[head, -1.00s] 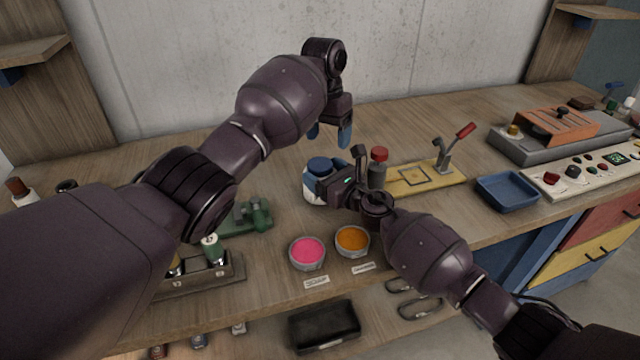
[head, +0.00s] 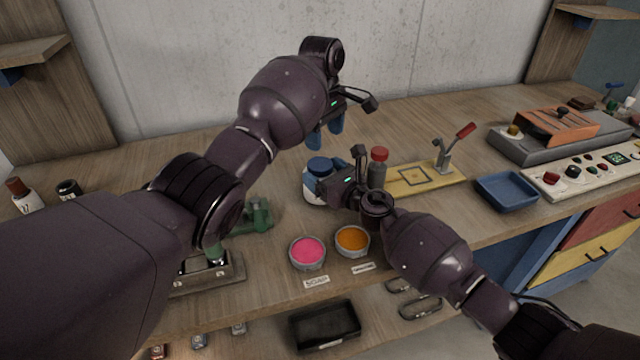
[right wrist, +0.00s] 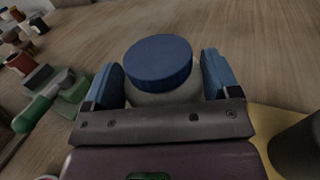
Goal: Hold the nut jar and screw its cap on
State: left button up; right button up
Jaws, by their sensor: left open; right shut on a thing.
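The nut jar (head: 313,192), white with a blue cap (head: 319,165), stands upright on the workbench near the middle of the head view. My right gripper (head: 323,188) is shut on its body from the front right. In the right wrist view the pale jar body (right wrist: 165,96) sits between the two blue fingers, and the cap (right wrist: 158,62) rests on its top, looking level. How far the cap is screwed on cannot be told. My left gripper (head: 325,138) is open and empty, fingers pointing down, above and slightly behind the cap, apart from it.
Pink (head: 307,251) and orange (head: 352,240) tubs stand in front of the jar. A red-capped bottle (head: 378,172) and a yellow plate with a lever (head: 415,178) are close on the right. A green device (head: 258,214) is at the left. The bench behind is clear.

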aim_at(320, 164)
pick_arm(q)
jog(key=n, duration=0.5)
jog(key=shift+w+a+n, duration=0.1)
jog(key=shift+a+n, duration=0.2)
jog(key=shift+n, duration=0.1)
jog(key=n, duration=0.5)
jog(key=shift+a, duration=0.15)
jog(key=shift+f, duration=4)
jog(key=c, duration=0.7)
jog(key=o, duration=1)
jog(key=shift+r, duration=0.1)
